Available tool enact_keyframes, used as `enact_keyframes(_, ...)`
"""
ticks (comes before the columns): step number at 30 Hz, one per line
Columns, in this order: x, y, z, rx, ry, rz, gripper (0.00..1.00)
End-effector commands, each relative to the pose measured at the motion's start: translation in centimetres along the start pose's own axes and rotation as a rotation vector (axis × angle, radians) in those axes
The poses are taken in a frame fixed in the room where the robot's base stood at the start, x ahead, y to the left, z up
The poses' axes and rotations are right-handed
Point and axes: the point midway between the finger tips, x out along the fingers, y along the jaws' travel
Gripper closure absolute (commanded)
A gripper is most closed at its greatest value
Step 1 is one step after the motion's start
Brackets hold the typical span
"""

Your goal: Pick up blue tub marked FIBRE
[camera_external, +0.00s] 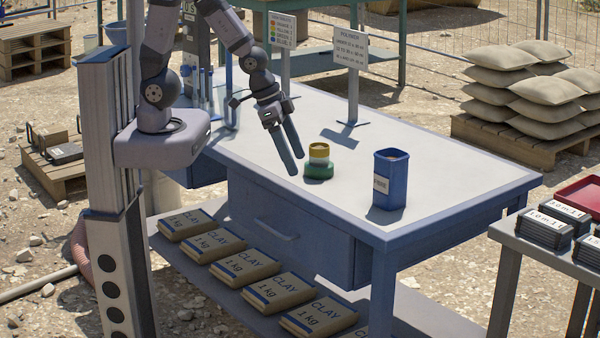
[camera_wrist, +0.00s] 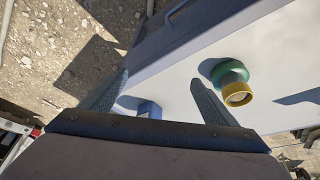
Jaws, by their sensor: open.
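The blue tub (camera_external: 389,182) stands upright on the right part of the white-topped table (camera_external: 440,165). It has a pale label on its left side, too small to read surely, and something brownish inside its open top.
A green and yellow round item (camera_external: 319,163) stands between my gripper and the tub; it also shows in the wrist view (camera_wrist: 234,82). A sign (camera_external: 349,50) stands at the table's back. Clay bags (camera_external: 241,268) lie on the shelf below. The table's right end is clear.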

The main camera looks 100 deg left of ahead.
Motion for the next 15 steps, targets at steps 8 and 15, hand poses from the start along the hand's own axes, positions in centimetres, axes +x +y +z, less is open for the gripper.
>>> enact_keyframes(8, 7.2, 0.4, -9.4, 0.002, 0.45, 0.003, 0.19)
enact_keyframes(15, 8.6, 0.7, -15.8, 0.003, 0.827, -0.001, 0.19)
